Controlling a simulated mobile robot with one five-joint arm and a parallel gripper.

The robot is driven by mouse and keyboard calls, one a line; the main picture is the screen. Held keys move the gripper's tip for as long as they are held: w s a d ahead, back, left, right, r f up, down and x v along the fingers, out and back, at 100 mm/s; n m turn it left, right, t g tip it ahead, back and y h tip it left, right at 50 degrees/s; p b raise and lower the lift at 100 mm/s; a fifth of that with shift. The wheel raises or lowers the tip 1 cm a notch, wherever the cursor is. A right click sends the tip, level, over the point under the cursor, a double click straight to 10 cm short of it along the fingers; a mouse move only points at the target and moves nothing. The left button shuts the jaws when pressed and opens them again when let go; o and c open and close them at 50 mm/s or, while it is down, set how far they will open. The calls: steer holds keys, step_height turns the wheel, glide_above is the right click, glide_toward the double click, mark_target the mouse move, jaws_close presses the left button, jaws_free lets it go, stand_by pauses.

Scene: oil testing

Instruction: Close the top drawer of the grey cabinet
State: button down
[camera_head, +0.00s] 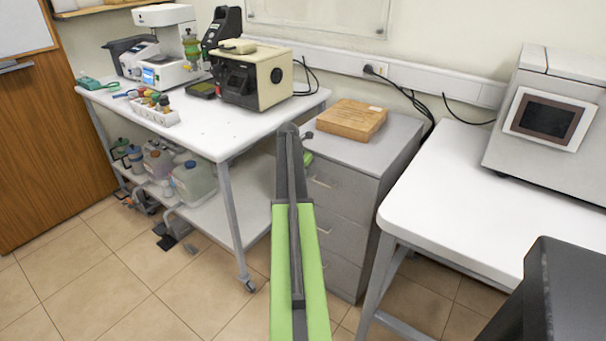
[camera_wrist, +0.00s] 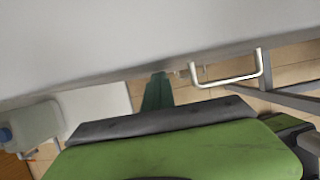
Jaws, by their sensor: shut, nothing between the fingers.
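The grey cabinet (camera_head: 398,140) stands between two white tables in the head view. Its top drawer (camera_head: 345,190) is the uppermost of its drawer fronts, with a light handle (camera_head: 321,182). My arm hides the left part of that front, and I cannot tell if the drawer stands out at all. In the wrist view a broad grey surface fills the top, with a pale handle (camera_wrist: 231,81) below it. My gripper (camera_wrist: 157,90) is shut and empty, close to that surface; contact cannot be told. In the head view its end is mostly hidden behind my arm.
A wooden box (camera_head: 352,119) lies on the cabinet. The left white table (camera_head: 245,135) carries instruments, with bottles on its lower shelf. The right white table (camera_head: 450,200) bears a machine with a screen (camera_head: 545,118) and stands close beside the cabinet. Tiled floor (camera_head: 130,285) is free at the front left.

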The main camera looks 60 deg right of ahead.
steer(key=a+r+p, duration=0.7)
steer(key=r+p, duration=0.2)
steer(key=shift+w+a+r, duration=0.15)
steer(key=shift+w+a, duration=0.15)
steer(key=shift+w, duration=0.05)
